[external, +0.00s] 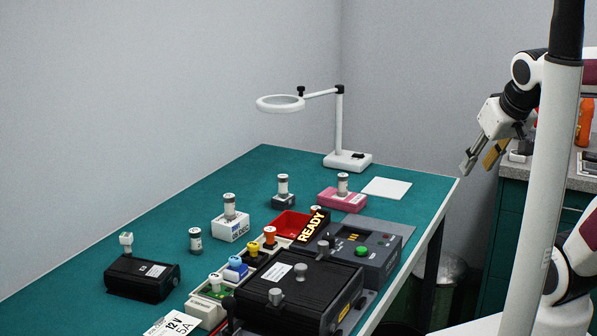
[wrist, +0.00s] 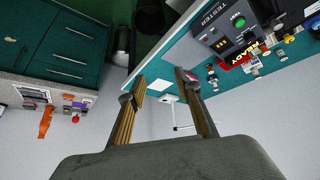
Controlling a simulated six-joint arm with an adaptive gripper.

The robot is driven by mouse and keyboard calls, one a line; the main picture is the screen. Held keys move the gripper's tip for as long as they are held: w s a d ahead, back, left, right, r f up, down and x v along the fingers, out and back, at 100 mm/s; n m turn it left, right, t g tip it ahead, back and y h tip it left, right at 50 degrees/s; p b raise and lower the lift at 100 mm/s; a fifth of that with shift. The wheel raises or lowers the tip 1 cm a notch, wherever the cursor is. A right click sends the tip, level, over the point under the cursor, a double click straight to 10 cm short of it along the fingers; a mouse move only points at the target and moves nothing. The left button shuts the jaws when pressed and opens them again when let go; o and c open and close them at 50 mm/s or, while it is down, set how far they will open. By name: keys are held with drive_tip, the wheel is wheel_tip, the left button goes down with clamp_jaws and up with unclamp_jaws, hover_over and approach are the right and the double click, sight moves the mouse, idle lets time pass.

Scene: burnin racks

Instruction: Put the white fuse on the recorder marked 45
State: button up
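Several small cylindrical fuse-like pieces stand on the green table. A pale one (external: 215,282) is on a light block at the front of a row with blue (external: 235,263), yellow (external: 254,249) and red (external: 270,235) pieces. Other pale-topped cylinders stand on a white box (external: 232,228), a pink box (external: 337,201) and a small dark box (external: 283,202); one (external: 195,240) stands on the table. No number 45 is legible, so I cannot tell which box is that recorder. My gripper (external: 484,160) is open and empty, off the table's right edge; the wrist view shows its fingers (wrist: 160,87) apart.
A black box (external: 143,280) is at front left. A large black unit (external: 300,287) and a grey tester (external: 372,247) occupy the table's right side, near a READY sign (external: 313,227). A magnifier lamp (external: 340,125) stands behind, near a white pad (external: 386,188). A counter (external: 565,168) is at right.

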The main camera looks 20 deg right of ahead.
drive_tip(key=s+f+g, duration=0.1)
drive_tip(key=s+f, duration=0.2)
drive_tip(key=s, duration=0.4)
drive_tip(key=shift+d+m, duration=0.3)
idle(0.8)
